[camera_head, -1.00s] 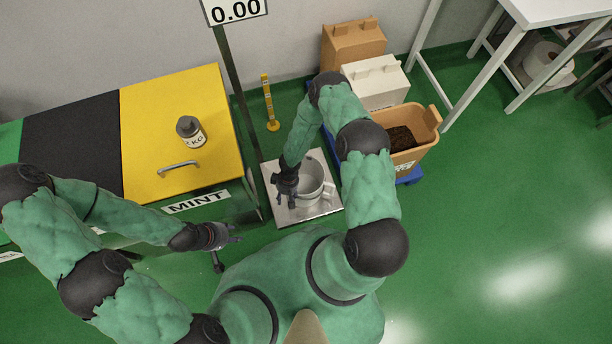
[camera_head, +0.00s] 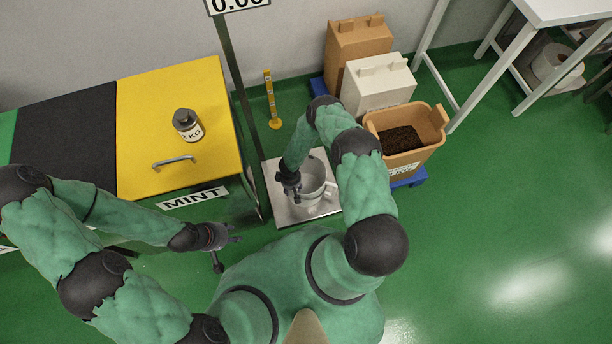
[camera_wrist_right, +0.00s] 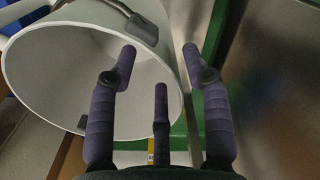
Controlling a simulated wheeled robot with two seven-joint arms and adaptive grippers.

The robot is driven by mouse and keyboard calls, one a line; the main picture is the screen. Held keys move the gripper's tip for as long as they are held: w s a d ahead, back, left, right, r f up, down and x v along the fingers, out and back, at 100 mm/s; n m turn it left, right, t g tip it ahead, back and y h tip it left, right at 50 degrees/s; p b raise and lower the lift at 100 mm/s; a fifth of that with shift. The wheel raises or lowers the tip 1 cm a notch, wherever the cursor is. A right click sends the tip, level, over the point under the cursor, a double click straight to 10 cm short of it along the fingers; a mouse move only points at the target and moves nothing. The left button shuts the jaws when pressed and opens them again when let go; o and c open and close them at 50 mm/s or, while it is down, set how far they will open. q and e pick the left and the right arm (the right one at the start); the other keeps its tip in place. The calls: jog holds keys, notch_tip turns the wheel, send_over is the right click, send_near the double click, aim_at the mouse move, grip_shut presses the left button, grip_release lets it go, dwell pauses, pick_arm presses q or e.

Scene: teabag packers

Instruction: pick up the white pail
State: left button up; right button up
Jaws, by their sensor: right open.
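The white pail (camera_head: 313,180) stands on the square metal scale plate (camera_head: 282,210) in the head view. Its open mouth and white rim (camera_wrist_right: 178,85) fill the left of the right wrist view, with a grey fitting (camera_wrist_right: 141,28) on the rim. My right gripper (camera_head: 291,188) is at the pail's left side; in the wrist view its fingers (camera_wrist_right: 158,55) are spread, with the left finger over the pail's mouth and the right one outside the rim. Nothing is gripped. My left gripper (camera_head: 222,238) hangs empty in front of the MINT bin; its finger gap is too small to judge.
A yellow-lidded bin (camera_head: 150,120) with a grey 2 KG weight (camera_head: 187,124) stands left of the scale post (camera_head: 235,90). A tan tub of dark leaves (camera_head: 405,155), a white box (camera_head: 378,85) and a brown box (camera_head: 357,45) stand behind right. Floor at right is clear.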

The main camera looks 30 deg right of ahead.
notch_tip(320, 180, down, 5)
jog(key=b, duration=0.2)
jog(key=shift+s+d+r+b, duration=0.1)
jog(key=shift+d+r+b, duration=0.05)
jog(key=shift+b, duration=0.25)
